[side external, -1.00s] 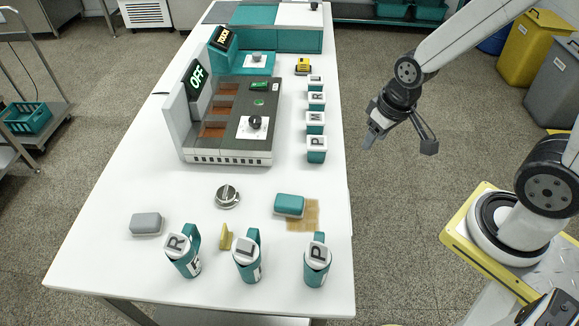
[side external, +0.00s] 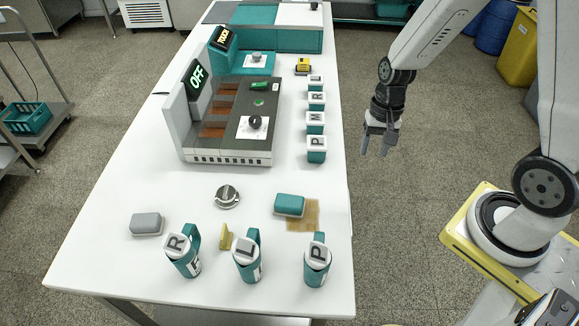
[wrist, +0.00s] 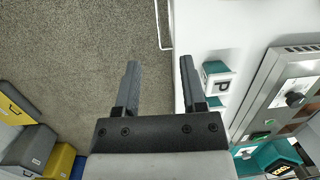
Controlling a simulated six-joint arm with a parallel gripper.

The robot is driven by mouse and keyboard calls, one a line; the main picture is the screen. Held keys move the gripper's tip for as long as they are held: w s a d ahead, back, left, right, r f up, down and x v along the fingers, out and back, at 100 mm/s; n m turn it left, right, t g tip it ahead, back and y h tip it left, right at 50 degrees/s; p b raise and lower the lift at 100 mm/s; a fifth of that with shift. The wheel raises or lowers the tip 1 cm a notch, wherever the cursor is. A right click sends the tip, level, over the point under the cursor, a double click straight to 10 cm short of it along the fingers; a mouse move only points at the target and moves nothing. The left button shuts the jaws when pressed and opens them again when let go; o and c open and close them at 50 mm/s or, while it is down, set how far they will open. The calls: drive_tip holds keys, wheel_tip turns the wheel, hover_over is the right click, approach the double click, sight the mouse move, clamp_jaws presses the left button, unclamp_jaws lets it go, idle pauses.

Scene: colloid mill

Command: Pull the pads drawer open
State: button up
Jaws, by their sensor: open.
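My gripper (side external: 376,150) is open and empty, pointing down beyond the table's right edge, to the right of the lettered teal containers. In the wrist view my gripper (wrist: 160,63) shows two separated fingers with nothing between them. No drawer marked for pads can be made out. A teal cabinet block (side external: 291,40) with a white and teal top stands at the far end of the white table (side external: 120,210). Whether it holds a drawer is too small to tell.
The mill unit (side external: 229,157) with an OFF display stands mid-table. Several lettered teal containers (side external: 317,155) line its right side. Handled teal jugs (side external: 317,262), a teal sponge-like block (side external: 289,204) and a grey block (side external: 146,223) are nearer.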

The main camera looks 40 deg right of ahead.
drive_tip(key=d+f+n+t+y, duration=0.2)
drive_tip(key=f+n+t+y, duration=0.1)
drive_tip(key=f+n, duration=0.7)
drive_tip(key=s+d+f+n+t+y, duration=0.1)
drive_tip(key=d+f+n+t+y, duration=0.2)
drive_tip(key=f+n, duration=0.7)
drive_tip(key=d+f+n+t+y, duration=0.2)
drive_tip(key=f+n+t, duration=0.3)
drive_tip(key=f+n, duration=0.5)
drive_tip(key=n+y, duration=0.1)
drive_tip(key=n, duration=0.4)
drive_tip(key=shift+s+d+f+n+t, duration=0.3)
drive_tip(key=shift+s+d+t, duration=0.1)
drive_tip(key=shift+a, duration=0.1)
drive_tip(key=shift+x, duration=3.85)
drive_tip(key=shift+r, duration=0.1)
clamp_jaws()
